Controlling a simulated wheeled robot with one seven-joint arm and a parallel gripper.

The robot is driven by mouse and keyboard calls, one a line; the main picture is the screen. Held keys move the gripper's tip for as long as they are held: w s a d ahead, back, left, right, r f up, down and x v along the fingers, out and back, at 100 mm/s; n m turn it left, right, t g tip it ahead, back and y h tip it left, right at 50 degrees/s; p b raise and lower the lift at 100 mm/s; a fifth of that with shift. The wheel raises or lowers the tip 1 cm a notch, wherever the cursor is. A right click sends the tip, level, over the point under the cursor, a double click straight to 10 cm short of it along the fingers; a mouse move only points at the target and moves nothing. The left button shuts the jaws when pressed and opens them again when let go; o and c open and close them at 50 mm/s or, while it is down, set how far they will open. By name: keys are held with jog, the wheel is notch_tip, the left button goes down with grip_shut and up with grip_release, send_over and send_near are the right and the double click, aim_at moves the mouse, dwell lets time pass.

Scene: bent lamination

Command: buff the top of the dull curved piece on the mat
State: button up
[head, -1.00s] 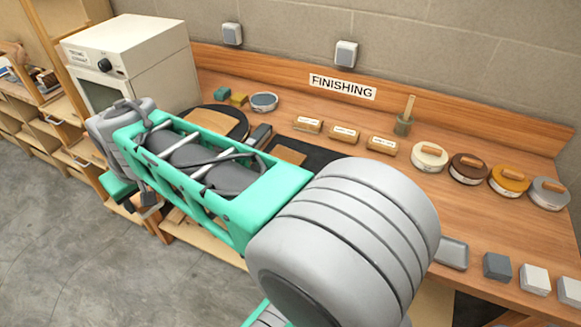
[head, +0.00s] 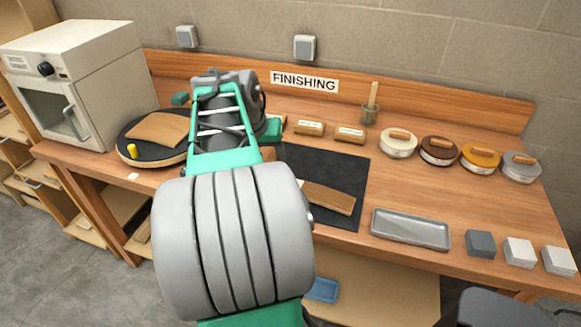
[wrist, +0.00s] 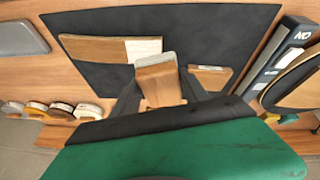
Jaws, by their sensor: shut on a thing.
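In the wrist view my gripper (wrist: 157,92) is shut on a wooden block (wrist: 158,78) with a pale grey pad along its far edge. It is held over the black mat (wrist: 85,22); whether it touches anything is unclear. A brown wooden piece (wrist: 98,48) with a pale patch at its right end lies on the mat, left of the block. A shorter wooden part (wrist: 210,75) shows to the right; I cannot tell if they join behind the block. In the head view the brown piece (head: 330,198) lies near the mat's front edge; my arm hides the gripper.
A grey tray (head: 410,228) and several pad stacks (head: 481,243) stand right of the mat. Round tins (head: 438,151), labelled blocks (head: 350,134) and a brush pot (head: 370,113) line the back. A round black plate (head: 128,155) with a wooden sheet and an oven (head: 75,85) stand left.

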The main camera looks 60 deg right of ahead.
jog(key=s+d+f+m, duration=0.1)
jog(key=s+d+m, duration=0.1)
jog(key=s, duration=0.3)
jog(key=shift+s+d+g, duration=0.35)
jog(key=shift+d+g, duration=0.05)
jog(key=shift+d, duration=0.05)
